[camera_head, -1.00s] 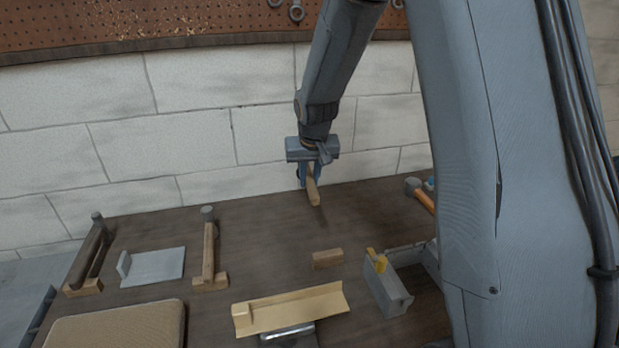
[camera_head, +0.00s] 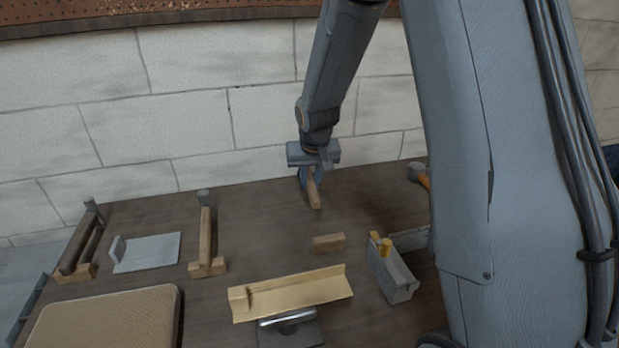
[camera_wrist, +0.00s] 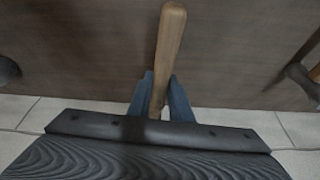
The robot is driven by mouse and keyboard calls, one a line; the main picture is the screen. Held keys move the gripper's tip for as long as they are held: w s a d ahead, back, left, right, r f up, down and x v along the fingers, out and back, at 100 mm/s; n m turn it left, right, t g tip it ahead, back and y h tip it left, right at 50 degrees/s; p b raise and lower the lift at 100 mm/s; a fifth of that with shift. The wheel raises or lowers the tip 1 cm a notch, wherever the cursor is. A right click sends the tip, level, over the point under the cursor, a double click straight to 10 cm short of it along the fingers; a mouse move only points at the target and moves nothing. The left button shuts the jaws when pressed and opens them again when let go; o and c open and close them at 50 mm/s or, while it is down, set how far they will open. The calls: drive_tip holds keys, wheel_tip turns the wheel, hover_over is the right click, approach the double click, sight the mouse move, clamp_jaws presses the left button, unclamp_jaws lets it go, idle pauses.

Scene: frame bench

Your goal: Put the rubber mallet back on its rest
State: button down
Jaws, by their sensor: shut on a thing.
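My gripper (camera_head: 309,180) is shut on a light wooden handle (camera_head: 314,193), held in the air over the far part of the bench. The handle also shows in the wrist view (camera_wrist: 169,45), pointing away from the fingers (camera_wrist: 161,98). The held tool's head is not visible, so I cannot confirm that it is the rubber mallet. At the left of the bench, a wooden piece with a grey top end and a block at its near end (camera_head: 206,238) and a similar darker one (camera_head: 81,245) stand apart. I cannot tell which thing is the mallet's rest.
A grey plate (camera_head: 150,252) lies between the two wooden pieces. A tan pad (camera_head: 105,322), a beige angled tray (camera_head: 295,293), a small wooden block (camera_head: 328,243) and a grey box (camera_head: 393,275) are nearer. An orange-handled hammer (camera_head: 417,172) lies right. Bare bench surrounds the gripper.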

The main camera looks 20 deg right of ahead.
sight(311, 182)
drive_tip(key=shift+f+b, duration=1.05)
drive_tip(key=shift+f, duration=0.6)
idle(0.5)
drive_tip(key=c, duration=1.5)
unclamp_jaws()
drive_tip(key=shift+c, duration=0.2)
drive_tip(key=b+v, duration=0.1)
drive_tip(key=v, duration=0.5)
drive_tip(key=shift+s+r, duration=0.1)
drive_tip(key=shift+r, duration=0.2)
drive_tip(key=shift+s+r+b, duration=0.3)
drive_tip(key=shift+r, duration=0.2)
drive_tip(key=s+f+g, duration=0.1)
drive_tip(key=s, duration=0.6)
drive_tip(key=s+f+g, duration=0.1)
drive_tip(key=s+f, duration=0.1)
drive_tip(key=s, duration=0.5)
drive_tip(key=s+f+n, duration=0.1)
drive_tip(key=s, duration=0.7)
drive_tip(key=shift+s+d+f+g, duration=0.15)
drive_tip(key=shift+f+g, duration=0.2)
drive_tip(key=shift+g, duration=0.05)
